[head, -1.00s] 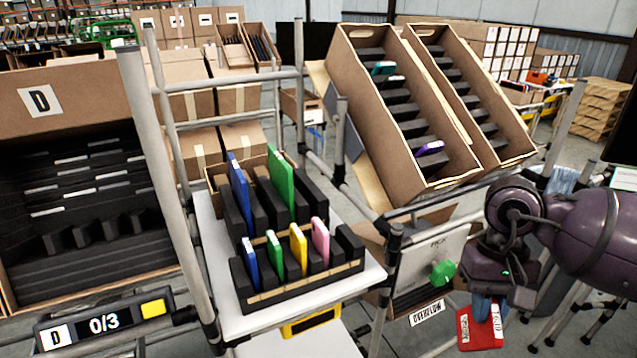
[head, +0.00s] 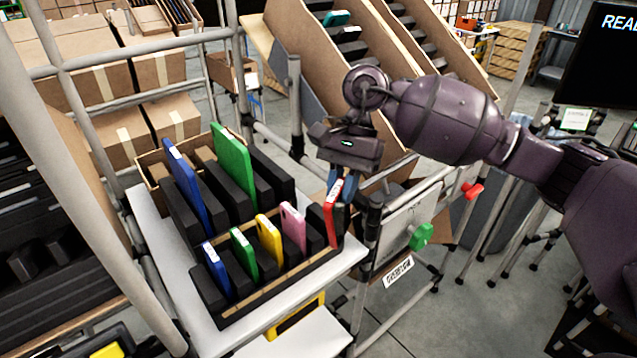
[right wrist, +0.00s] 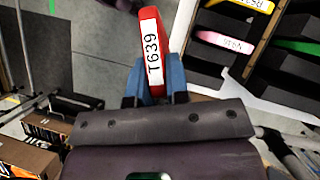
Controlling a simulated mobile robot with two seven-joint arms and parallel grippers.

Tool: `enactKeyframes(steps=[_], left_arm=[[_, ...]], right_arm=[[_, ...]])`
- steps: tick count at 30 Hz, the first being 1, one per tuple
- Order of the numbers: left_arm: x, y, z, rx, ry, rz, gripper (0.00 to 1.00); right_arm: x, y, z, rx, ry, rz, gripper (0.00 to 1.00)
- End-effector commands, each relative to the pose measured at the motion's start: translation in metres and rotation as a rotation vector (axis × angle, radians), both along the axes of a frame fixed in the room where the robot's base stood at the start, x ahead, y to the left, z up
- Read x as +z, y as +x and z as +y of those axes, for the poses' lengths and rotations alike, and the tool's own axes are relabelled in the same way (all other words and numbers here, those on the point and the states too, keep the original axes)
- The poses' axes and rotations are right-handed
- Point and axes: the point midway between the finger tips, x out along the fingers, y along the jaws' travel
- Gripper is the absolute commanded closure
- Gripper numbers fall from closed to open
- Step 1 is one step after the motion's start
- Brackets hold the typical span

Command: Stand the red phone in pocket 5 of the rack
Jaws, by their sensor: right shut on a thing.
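The red phone (head: 333,212) is held upright, slightly tilted, in my right gripper (head: 343,188). In the right wrist view the red phone (right wrist: 150,30) has a white label reading T639, and the blue fingertips (right wrist: 152,85) are shut on its lower part. The black rack (head: 285,281) stands on a white shelf. Its front row holds a blue, a green, a yellow and a pink phone, left to right. The red phone overlaps the rack's right end in the head view, right of the pink phone (head: 293,226). I cannot tell whether it touches the rack. My left gripper is out of view.
A taller blue phone (head: 187,188) and a green one (head: 233,165) stand in the back row. Metal posts (head: 295,110) and a tilted carton (head: 300,45) are behind the rack. A green knob (head: 421,236) is at the right.

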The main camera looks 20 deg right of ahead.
Motion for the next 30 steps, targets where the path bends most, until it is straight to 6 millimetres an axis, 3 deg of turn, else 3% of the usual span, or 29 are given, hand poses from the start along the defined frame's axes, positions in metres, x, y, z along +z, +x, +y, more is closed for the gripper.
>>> enactKeyframes(steps=[9,30], left_arm=[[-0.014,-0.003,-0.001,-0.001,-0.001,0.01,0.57],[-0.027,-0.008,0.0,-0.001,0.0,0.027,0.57]], right_arm=[[0.005,0.024,0.004,-0.556,0.046,0.02,1.0],[0.028,0.053,0.008,-1.413,0.145,0.002,1.0]])
